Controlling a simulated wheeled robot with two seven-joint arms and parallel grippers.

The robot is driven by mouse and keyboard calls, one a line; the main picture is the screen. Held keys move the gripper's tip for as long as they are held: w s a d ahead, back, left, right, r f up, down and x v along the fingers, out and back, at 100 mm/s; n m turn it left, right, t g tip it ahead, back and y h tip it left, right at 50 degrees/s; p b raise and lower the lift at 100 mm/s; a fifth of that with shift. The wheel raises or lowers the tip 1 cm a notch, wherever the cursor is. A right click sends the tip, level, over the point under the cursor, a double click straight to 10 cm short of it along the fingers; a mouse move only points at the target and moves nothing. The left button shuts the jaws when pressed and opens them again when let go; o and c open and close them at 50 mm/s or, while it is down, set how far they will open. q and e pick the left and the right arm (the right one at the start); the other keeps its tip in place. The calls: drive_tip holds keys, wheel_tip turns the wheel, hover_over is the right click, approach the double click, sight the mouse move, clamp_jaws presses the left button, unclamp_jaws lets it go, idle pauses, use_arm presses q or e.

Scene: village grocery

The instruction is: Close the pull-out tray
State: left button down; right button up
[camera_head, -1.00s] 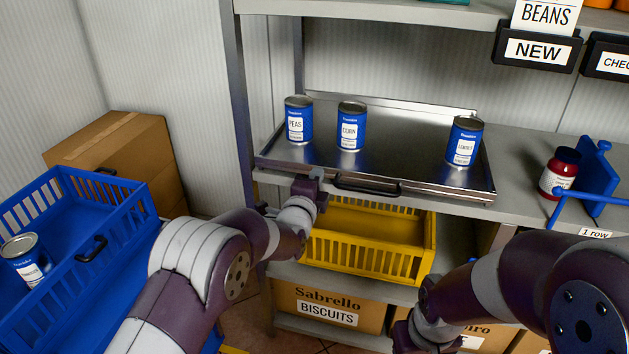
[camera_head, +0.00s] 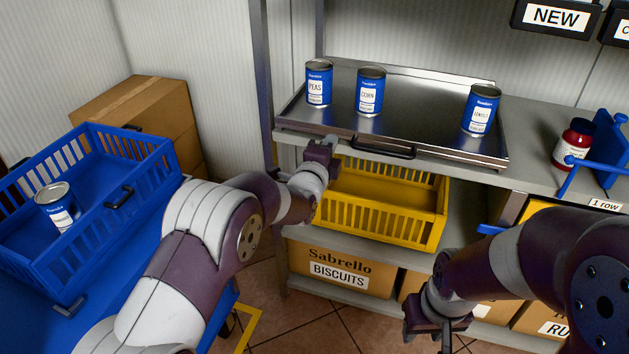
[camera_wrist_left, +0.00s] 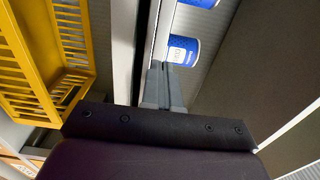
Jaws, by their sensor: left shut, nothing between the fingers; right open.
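The pull-out tray (camera_head: 440,110) is a shiny metal tray on the middle shelf. Its dark handle (camera_head: 383,148) sits on the front edge. Three blue cans stand on it: peas (camera_head: 319,83), corn (camera_head: 370,92) and lentils (camera_head: 481,111). My left gripper (camera_head: 322,146) is shut and empty at the tray's front, left of the handle; I cannot tell whether it touches. In the left wrist view its closed fingers (camera_wrist_left: 163,86) point toward the tray edge, near a blue can (camera_wrist_left: 182,50). My right gripper (camera_head: 440,338) hangs low, open, away from the tray.
A yellow crate (camera_head: 385,222) sits on the shelf below the tray. A blue crate (camera_head: 135,205) with one can (camera_head: 57,207) stands at the left, near a cardboard box (camera_head: 150,98). A red jar (camera_head: 573,145) and a blue divider (camera_head: 605,150) are right of the tray.

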use_arm(q)
drive_tip(key=p+v, duration=0.1)
drive_tip(key=v, duration=0.8)
drive_tip(key=s+a+f+n+g+y, duration=0.35)
drive_tip(key=s+f+n+g, duration=0.5)
drive_tip(key=f, duration=0.35)
drive_tip(key=s+a+f+n+g+y, duration=0.1)
drive_tip(key=s+a+n+g, duration=0.4)
drive_tip(key=s, duration=0.5)
drive_tip(key=s+a+n+g+y, duration=0.1)
drive_tip(key=s+a+n+g, duration=0.2)
drive_tip(key=s+a+n, duration=0.55)
wheel_tip(320, 180, up, 28)
drive_tip(key=s+a+p, duration=0.1)
drive_tip(key=s+p, duration=0.1)
drive_tip(key=p, duration=2.4)
drive_tip(key=shift+s+m+t, duration=0.2)
drive_tip(key=shift+m+t, duration=0.1)
drive_tip(key=shift+t, duration=0.05)
